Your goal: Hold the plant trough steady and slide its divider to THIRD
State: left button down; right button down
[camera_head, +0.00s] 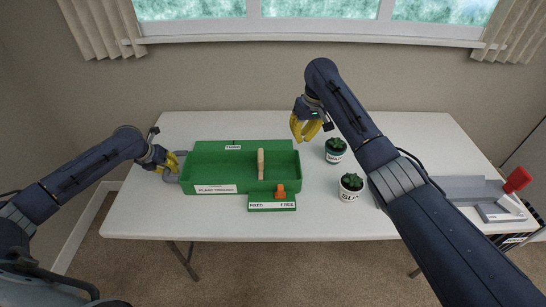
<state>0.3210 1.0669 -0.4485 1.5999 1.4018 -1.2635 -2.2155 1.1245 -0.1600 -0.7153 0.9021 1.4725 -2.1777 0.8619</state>
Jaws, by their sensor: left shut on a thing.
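The green plant trough (285,147) stands on the white table, with a "PLANT TROUGH" label on its front. A pale upright divider (261,165) stands across it, right of the small label (233,147) on the far wall, which seems to read THIRD. An orange lever (280,191) stands at the front right, above a plate (272,206) marked FIXED and FREE, nearer FREE. My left gripper (173,161) is shut on the grey handle (171,177) at the trough's left end. My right gripper (305,138) is open and empty, above and right of the divider, behind the trough.
Two potted plants, one farther back (335,157) and one nearer (350,194), stand right of the trough; the nearer is close to my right arm. A grey fixture with a red knob (517,179) lies at the far right. The table behind the trough is clear.

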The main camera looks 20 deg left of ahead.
aim_at(261, 166)
jog(key=s+a+f+m+y, duration=0.1)
jog(key=a+f+m, duration=0.3)
jog(key=m, duration=0.7)
jog(key=s+a+f+m+g+y, duration=0.1)
jog(key=s+a+f+m, duration=0.2)
jog(key=m, duration=0.7)
jog(key=shift+a+f+m+g, duration=0.3)
jog(key=shift+a+f+m, duration=0.1)
jog(key=shift+a+f, duration=0.55)
jog(key=shift+r, duration=0.1)
jog(key=s+a, duration=0.2)
jog(key=a, duration=0.5)
jog(key=shift+a, duration=0.2)
